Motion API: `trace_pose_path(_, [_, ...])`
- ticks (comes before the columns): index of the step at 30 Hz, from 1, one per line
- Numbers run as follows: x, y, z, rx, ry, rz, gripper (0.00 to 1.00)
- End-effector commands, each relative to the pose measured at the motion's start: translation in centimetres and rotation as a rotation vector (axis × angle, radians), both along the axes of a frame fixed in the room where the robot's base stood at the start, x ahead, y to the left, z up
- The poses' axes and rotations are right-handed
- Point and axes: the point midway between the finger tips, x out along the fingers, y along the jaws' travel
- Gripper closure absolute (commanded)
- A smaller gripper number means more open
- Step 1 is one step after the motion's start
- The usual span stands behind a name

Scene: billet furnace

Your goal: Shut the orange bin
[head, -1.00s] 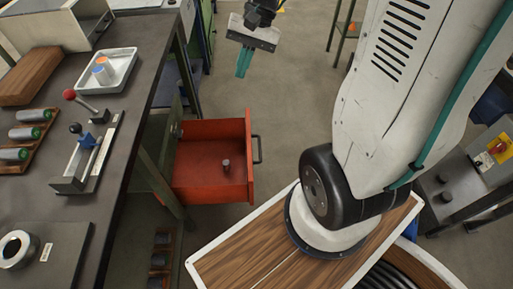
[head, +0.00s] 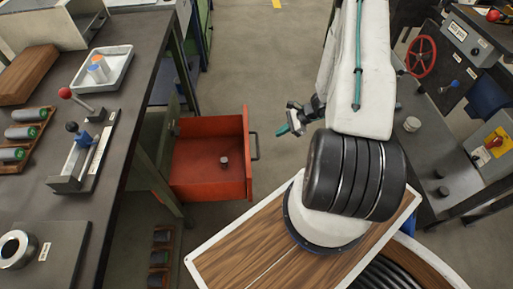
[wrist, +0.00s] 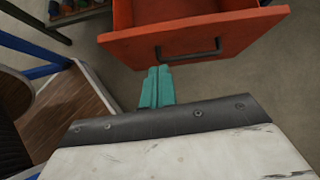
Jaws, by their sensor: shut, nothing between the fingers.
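The orange bin (head: 211,181) is a drawer-like box pulled out from under the workbench, open at the top. A small grey cylinder (head: 224,162) stands inside it. Its dark handle (head: 254,146) is on the front panel, facing right. My gripper (head: 284,130) is to the right of the handle, apart from it, with its teal fingers pointing left toward the bin. In the wrist view the shut teal fingers (wrist: 157,88) are empty and point at the bin's front panel (wrist: 200,40), just below the handle (wrist: 190,52) in the picture.
The workbench (head: 130,130) stands at left, with a tray (head: 103,68) and fixtures on it. A rack with several dark pieces (head: 160,257) is on the floor below the bin in the picture. A machine with a red handwheel (head: 421,57) stands at right. Floor between bin and gripper is clear.

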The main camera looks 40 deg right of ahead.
Motion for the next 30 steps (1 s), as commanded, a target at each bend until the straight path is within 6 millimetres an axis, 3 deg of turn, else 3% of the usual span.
trace_pose_path(3, [-0.9,-0.1,-2.0,0.016,0.024,-0.045,1.0])
trace_pose_path(7, [-0.8,0.4,-3.0,0.019,0.029,-0.057,1.0])
trace_pose_path(21, [2.8,5.8,-9.4,0.018,0.029,-0.052,1.0])
trace_pose_path(30, [4.9,8.8,-9.4,0.018,0.028,-0.053,1.0])
